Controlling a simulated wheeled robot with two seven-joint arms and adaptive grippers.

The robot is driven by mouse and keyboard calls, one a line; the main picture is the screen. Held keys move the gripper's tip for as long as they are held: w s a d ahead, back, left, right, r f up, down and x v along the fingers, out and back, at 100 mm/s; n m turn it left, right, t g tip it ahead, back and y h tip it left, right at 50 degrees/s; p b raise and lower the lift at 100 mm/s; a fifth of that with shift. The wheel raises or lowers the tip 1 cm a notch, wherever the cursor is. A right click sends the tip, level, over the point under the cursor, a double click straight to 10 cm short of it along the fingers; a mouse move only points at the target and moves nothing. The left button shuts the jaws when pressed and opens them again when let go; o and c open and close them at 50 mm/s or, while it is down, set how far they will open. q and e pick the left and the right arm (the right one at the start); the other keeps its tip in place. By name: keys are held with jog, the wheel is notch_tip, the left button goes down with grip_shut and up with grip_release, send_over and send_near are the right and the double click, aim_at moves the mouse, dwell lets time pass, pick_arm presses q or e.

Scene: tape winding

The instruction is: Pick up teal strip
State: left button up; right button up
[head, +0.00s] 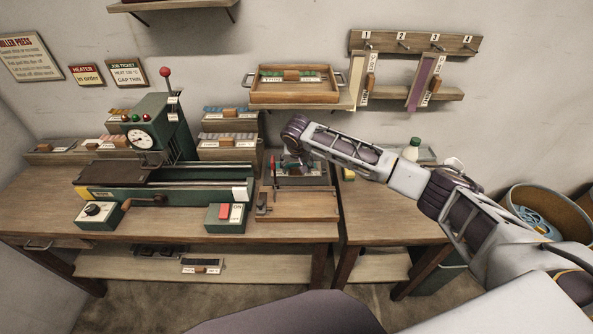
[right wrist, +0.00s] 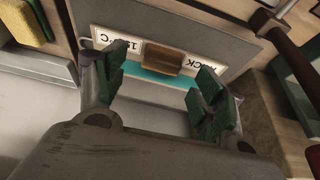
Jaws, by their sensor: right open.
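In the right wrist view a teal strip (right wrist: 150,76) lies along the edge of a white label card with a brown wooden block (right wrist: 161,58) on it. Parts of the lettering on either side of the block can be read. My right gripper (right wrist: 160,78) is open, its green-padded fingers on either side of the strip, with nothing held. I cannot tell whether the fingers touch it. In the head view my right gripper (head: 293,163) is over the small rack at the bench's right end, and its fingers are hard to make out. My left gripper is not in view.
The green press (head: 160,118) stands left of my right gripper. A wooden board (head: 296,203) lies in front of it. A wooden tray (head: 294,96) sits on a wall shelf behind.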

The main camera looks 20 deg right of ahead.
aim_at(296, 169)
jog(key=shift+x, duration=0.95)
jog(key=shift+w+f, duration=0.15)
jog(key=shift+f, duration=0.2)
jog(key=shift+w+f, duration=0.1)
jog(key=shift+f, duration=0.2)
jog(key=shift+c, duration=1.8)
jog(key=c, duration=0.8)
jog(key=shift+r, duration=0.35)
notch_tip(296, 169, up, 7)
jog(key=shift+f, duration=0.2)
jog(key=s+d, duration=0.1)
jog(key=s, duration=0.3)
jog(key=s+d, duration=0.1)
jog(key=s, duration=0.7)
jog(key=shift+s+d+f, duration=0.2)
jog(key=shift+s+d, duration=0.05)
jog(key=shift+d, duration=0.15)
jog(key=s, duration=0.2)
jog(key=s+d, duration=0.1)
jog(key=s, duration=0.2)
jog(key=shift+s+d+b, duration=0.2)
jog(key=shift+s+b, duration=0.1)
jog(key=shift+s, duration=0.55)
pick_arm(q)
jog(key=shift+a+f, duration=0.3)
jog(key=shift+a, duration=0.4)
pick_arm(e)
jog(key=shift+s, duration=0.15)
